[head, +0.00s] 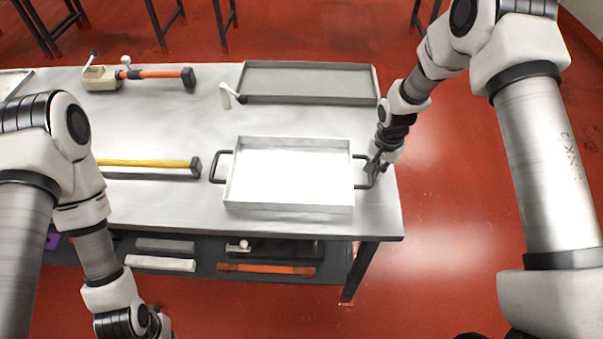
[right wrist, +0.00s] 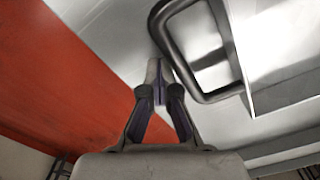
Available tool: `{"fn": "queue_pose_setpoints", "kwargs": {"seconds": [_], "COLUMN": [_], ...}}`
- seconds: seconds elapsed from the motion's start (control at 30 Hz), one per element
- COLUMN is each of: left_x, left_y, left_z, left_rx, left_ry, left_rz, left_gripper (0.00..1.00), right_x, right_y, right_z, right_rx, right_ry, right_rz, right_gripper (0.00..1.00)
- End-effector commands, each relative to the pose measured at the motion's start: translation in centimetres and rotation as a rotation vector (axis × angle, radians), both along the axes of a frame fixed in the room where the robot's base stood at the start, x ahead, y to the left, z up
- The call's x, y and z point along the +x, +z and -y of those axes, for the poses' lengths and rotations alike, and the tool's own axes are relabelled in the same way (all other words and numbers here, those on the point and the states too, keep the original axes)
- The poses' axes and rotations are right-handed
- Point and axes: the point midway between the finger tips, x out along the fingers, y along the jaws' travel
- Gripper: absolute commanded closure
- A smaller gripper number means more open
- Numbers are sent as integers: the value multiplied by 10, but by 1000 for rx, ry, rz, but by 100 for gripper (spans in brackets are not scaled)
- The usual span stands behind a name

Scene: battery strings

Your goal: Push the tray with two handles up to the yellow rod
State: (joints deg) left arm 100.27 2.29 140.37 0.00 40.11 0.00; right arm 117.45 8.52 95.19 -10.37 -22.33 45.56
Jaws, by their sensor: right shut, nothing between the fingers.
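The tray with two handles (head: 290,210) is a pale, shallow metal tray on the table, with a dark loop handle at its left and right ends. The yellow rod (head: 148,163) lies to its left, ending in a dark block (head: 195,167) a small gap from the left handle (head: 217,167). My right gripper (head: 371,172) is shut and empty at the right handle. In the right wrist view its fingertips (right wrist: 157,72) are beside the handle's outer bar (right wrist: 170,55); I cannot tell if they touch. My left arm hangs in front of the table, its gripper out of frame.
A grey tray without handles (head: 310,99) lies behind, with a small white piece (head: 232,95) at its left. An orange-handled tool (head: 155,73) lies at the back left. The table's right edge (head: 395,205) is close to my right gripper. A lower shelf holds several parts.

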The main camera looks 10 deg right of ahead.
Motion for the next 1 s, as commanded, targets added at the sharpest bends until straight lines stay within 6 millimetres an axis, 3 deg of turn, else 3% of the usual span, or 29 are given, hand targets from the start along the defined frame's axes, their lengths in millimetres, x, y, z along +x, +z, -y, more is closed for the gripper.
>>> {"fn": "queue_pose_setpoints", "kwargs": {"seconds": [1.0], "left_x": [0], "left_y": [-1], "left_z": [0], "left_rx": [0], "left_ry": [0], "left_rz": [0], "left_gripper": [100], "right_x": [7], "right_y": [0], "right_z": [-24], "right_rx": [0], "right_ry": [1], "right_rz": [0], "right_gripper": [100]}}
